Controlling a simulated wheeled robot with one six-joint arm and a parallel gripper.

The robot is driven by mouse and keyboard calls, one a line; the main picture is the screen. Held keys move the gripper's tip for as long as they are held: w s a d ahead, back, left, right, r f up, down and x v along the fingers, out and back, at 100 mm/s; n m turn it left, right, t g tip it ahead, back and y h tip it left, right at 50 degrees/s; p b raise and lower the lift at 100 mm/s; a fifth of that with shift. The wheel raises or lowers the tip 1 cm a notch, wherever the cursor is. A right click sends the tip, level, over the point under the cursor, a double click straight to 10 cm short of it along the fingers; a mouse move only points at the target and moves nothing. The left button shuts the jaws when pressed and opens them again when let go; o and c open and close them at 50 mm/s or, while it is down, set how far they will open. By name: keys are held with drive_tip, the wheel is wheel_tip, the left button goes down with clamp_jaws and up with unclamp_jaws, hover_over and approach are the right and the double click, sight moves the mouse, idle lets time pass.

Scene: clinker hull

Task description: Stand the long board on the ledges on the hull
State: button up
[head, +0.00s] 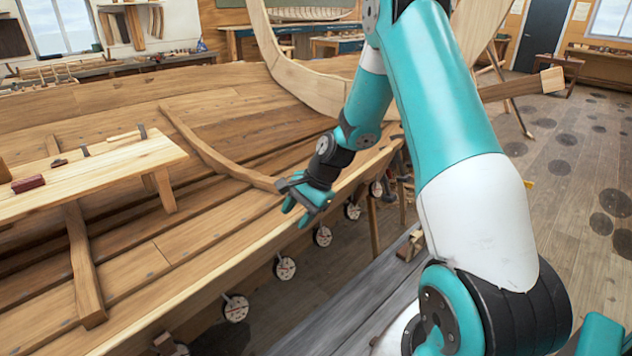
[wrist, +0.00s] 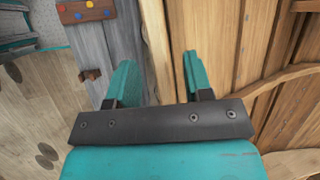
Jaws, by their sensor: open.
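The wooden hull (head: 215,255) fills the left and middle of the head view, and its planks also show at the right of the wrist view (wrist: 210,40). My gripper (head: 298,213) is just above the hull's near edge, fingers apart and empty. In the wrist view my gripper (wrist: 160,75) has a narrow pale strip of wood (wrist: 156,40) below and between its fingers. I cannot tell whether this strip is a board or the hull's edge. Several round pale discs (head: 285,268) sit along the hull's near side. I cannot pick out the long board or the ledges with certainty.
A wooden bench (head: 95,175) with small tools stands over the hull at left. Curved ribs (head: 205,150) cross the hull. A grey plank surface (head: 345,315) runs below its near side. Open floor (head: 560,190) lies at the right.

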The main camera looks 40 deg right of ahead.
drive_tip(key=b+v, duration=0.1)
drive_tip(key=v, duration=1.3)
drive_tip(key=s+a+r+n+g, duration=0.15)
drive_tip(key=s+a+n, duration=0.35)
drive_tip(key=a, duration=0.5)
drive_tip(key=s+a+r+n+g, duration=0.1)
drive_tip(key=s+a+r+n, duration=0.15)
drive_tip(key=a+n, duration=0.65)
drive_tip(key=s+a+r+n, duration=0.1)
drive_tip(key=s+a+n, duration=0.7)
drive_tip(key=s, duration=0.5)
drive_tip(key=shift+s+a+n+h, duration=0.4)
drive_tip(key=shift+a, duration=0.8)
